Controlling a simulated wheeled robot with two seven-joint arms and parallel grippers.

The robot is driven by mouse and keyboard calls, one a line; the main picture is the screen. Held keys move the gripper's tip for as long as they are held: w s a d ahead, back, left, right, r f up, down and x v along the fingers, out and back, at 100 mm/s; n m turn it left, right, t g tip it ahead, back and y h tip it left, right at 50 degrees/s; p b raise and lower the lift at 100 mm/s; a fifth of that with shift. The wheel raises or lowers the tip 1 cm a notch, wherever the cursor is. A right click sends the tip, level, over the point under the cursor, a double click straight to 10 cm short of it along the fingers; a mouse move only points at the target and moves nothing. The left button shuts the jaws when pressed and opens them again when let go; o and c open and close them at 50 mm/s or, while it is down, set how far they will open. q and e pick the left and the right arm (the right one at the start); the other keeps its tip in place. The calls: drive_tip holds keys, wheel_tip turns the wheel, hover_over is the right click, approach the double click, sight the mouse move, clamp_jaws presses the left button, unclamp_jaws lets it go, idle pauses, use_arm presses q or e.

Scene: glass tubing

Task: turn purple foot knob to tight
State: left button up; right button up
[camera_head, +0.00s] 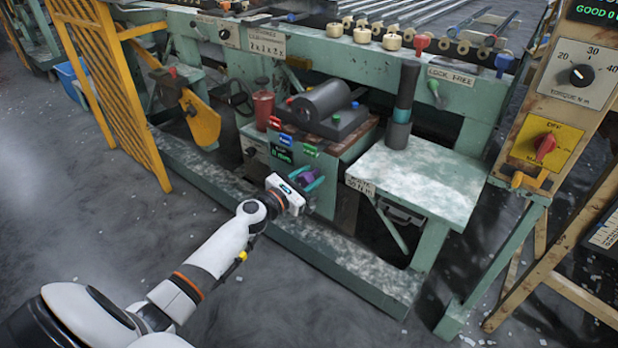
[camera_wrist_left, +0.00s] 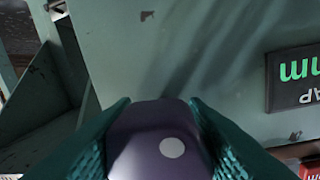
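The purple foot knob (camera_head: 306,175) is on the lower front of the green cabinet under the machine table. In the left wrist view the knob (camera_wrist_left: 158,140) fills the lower middle, with a white dot (camera_wrist_left: 172,147) on its face, right of centre. My left gripper (camera_head: 307,182) reaches it from the front left. Its teal fingers lie along both sides of the knob with no clear gap, so it looks shut on it. The knob's lower part is hidden in the wrist view. My right gripper is not in view.
A dark display with green characters (camera_wrist_left: 295,78) is on the cabinet face beside the knob. A green side table (camera_head: 425,185) stands to the right and a yellow grille (camera_head: 115,85) to the left. A low green beam (camera_head: 330,255) runs along the floor in front.

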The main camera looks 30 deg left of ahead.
use_arm(q)
drive_tip(key=shift+c, duration=1.4)
